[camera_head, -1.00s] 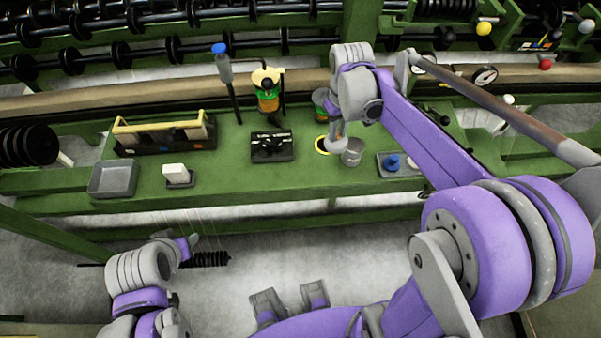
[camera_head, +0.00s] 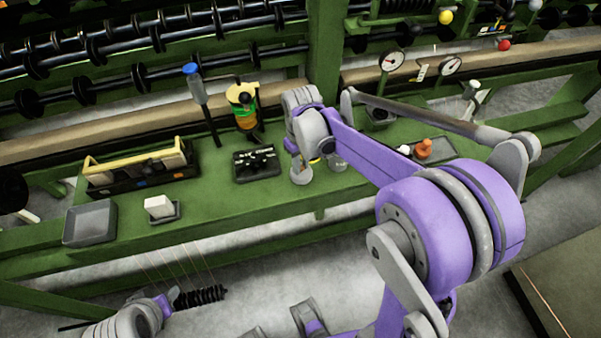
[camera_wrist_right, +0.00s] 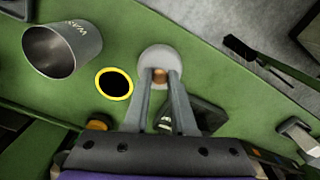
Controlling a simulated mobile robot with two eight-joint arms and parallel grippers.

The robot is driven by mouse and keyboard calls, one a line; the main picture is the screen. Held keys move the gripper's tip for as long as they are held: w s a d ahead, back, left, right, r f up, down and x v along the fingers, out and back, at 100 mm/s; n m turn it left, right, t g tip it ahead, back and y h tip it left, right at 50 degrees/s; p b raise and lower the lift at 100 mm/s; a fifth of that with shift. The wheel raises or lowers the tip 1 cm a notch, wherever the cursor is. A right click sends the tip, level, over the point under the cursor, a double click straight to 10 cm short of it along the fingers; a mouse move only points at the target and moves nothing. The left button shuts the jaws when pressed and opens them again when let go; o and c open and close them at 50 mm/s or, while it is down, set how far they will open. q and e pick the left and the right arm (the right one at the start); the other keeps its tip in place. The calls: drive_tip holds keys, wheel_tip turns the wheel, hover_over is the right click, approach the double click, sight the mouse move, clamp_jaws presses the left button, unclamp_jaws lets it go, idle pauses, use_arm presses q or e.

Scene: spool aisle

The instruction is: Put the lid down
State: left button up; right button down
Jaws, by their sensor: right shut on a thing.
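The lid is a round pale grey disc (camera_head: 302,176) with a copper-brown knob. In the right wrist view the lid (camera_wrist_right: 160,56) sits at the fingertips of my right gripper (camera_wrist_right: 161,77), which is shut on the knob. In the head view my right gripper (camera_head: 300,160) is over the green bench, with the lid below it. I cannot tell whether the lid touches the bench. A yellow-rimmed dark opening (camera_wrist_right: 114,83) and an open grey can (camera_wrist_right: 62,48) are beside the lid, apart from it. My left gripper (camera_head: 170,300) is low at left, its fingers unclear.
On the green bench (camera_head: 215,205) are a grey tray (camera_head: 90,223), a white block (camera_head: 158,206), a black fixture (camera_head: 256,163) and a black bin with a yellow handle (camera_head: 138,160).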

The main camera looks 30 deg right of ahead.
drive_tip(key=shift+f, duration=2)
drive_tip(key=shift+f+b, duration=0.15)
drive_tip(key=shift+b, duration=0.15)
drive_tip(key=c, duration=0.7)
unclamp_jaws()
drive_tip(key=shift+c, duration=0.2)
